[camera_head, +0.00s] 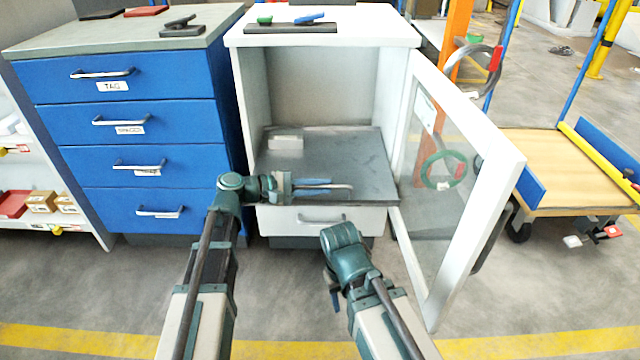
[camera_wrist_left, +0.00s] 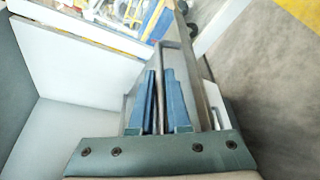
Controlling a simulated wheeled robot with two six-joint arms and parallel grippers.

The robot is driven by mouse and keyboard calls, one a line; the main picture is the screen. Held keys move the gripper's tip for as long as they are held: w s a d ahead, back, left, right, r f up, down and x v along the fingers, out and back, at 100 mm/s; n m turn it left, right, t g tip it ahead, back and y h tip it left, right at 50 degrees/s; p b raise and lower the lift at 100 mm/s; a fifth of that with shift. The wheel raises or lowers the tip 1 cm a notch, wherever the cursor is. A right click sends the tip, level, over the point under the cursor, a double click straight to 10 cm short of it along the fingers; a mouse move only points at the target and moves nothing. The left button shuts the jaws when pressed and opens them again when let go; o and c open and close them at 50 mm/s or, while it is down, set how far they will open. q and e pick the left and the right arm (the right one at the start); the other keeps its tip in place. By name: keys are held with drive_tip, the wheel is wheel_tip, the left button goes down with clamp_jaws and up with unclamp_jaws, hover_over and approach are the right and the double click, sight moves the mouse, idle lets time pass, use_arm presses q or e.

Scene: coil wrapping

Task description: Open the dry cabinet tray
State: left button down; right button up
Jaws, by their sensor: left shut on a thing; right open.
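The dry cabinet (camera_head: 410,33) is white, with its glass door (camera_head: 500,190) swung open to the right. Inside it lies a flat grey tray (camera_head: 350,150) with a small pale block (camera_head: 286,142) at its left back. A metal handle (camera_head: 341,187) runs along the tray's front edge. My left gripper (camera_head: 312,187) is shut on this handle; its blue fingers also show in the left wrist view (camera_wrist_left: 160,103), close beside a metal bar. My right gripper (camera_head: 335,298) is open, low in front of the cabinet, and mostly hidden by its own wrist.
A closed lower drawer (camera_head: 290,217) sits below the tray. A blue drawer unit (camera_head: 130,120) stands close on the left. A cart with a wooden deck (camera_head: 550,165) stands to the right beyond the door. The floor in front is clear.

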use_arm(q)
drive_tip(key=s, duration=0.7)
use_arm(e)
drive_tip(key=shift+s, duration=0.4)
use_arm(q)
drive_tip(key=shift+s, duration=0.1)
drive_tip(key=c, duration=0.9)
unclamp_jaws()
drive_tip(key=shift+a, duration=0.15)
drive_tip(key=shift+p+v, duration=1.5)
drive_tip(key=shift+v, duration=5.35)
use_arm(e)
drive_tip(key=shift+r, duration=1.45)
